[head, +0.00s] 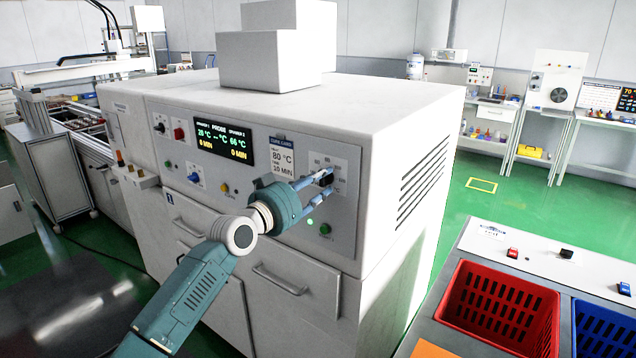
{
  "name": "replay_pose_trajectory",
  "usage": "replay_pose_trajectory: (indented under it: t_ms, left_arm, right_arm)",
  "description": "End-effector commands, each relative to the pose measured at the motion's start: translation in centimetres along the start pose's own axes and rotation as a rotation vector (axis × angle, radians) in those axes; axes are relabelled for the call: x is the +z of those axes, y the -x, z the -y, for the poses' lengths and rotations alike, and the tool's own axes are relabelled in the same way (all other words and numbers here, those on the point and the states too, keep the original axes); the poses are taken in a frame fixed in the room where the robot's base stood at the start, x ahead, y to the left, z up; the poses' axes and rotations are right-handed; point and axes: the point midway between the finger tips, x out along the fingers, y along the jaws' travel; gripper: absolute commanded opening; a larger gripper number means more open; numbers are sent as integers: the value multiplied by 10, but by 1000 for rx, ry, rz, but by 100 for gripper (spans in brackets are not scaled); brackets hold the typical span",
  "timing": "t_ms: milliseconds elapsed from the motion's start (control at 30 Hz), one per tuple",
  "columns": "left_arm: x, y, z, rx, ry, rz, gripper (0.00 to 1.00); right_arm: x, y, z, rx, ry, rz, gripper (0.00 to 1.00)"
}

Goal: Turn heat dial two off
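The dark right-hand dial (326,179) sits on a light plate at the right of the white oven's front panel and appears to be heat dial two. Its markings are too small to read surely. My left gripper (328,180) reaches it from the lower left. Its two blue fingers lie above and below the dial and look closed on it, partly hiding it. A similar black dial (160,127) sits at the panel's left end. The display (225,142) reads 28 °C on the left and 66 °C on the right. My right gripper is not in view.
The white oven (390,105) has blocks stacked on top. The panel also has a red button (179,133), a blue knob (193,178) and a green button (325,229). A red crate (500,291) and a blue crate (603,330) stand at lower right. Green floor lies open behind.

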Motion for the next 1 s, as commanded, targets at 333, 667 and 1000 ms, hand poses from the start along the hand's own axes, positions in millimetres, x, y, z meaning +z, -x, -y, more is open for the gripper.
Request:
replay_pose_trajectory:
  t_ms: [333,667,1000]
  left_arm:
    - [0,0,0,0,2,1,0]
    - [0,0,0,0,97,2,0]
    - [-1,0,1,0,378,2,0]
  right_arm:
    - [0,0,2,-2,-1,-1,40]
    - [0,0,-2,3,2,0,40]
    - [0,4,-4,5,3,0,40]
